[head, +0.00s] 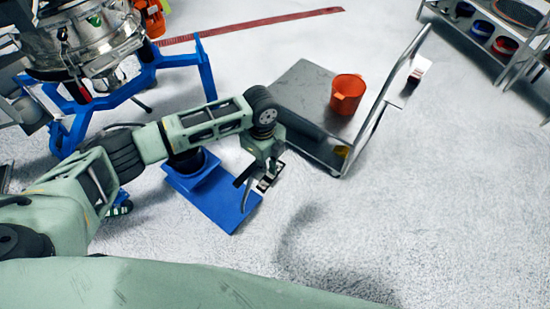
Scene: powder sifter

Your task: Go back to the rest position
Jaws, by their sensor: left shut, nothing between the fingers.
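My left arm reaches in from the left. Its gripper (254,185) is shut and empty, hanging over the edge of a blue base plate (222,203) on the floor. The gripper is small in the picture and partly dark. My right arm and gripper do not show.
A grey flat cart (305,88) with an upright handle stands right of the arm, close to it, with an orange bucket (347,93) on top. A metal sifter (95,45) on a blue frame (180,61) stands at upper left. A shelf (485,40) holds containers at upper right. The floor at lower right is clear.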

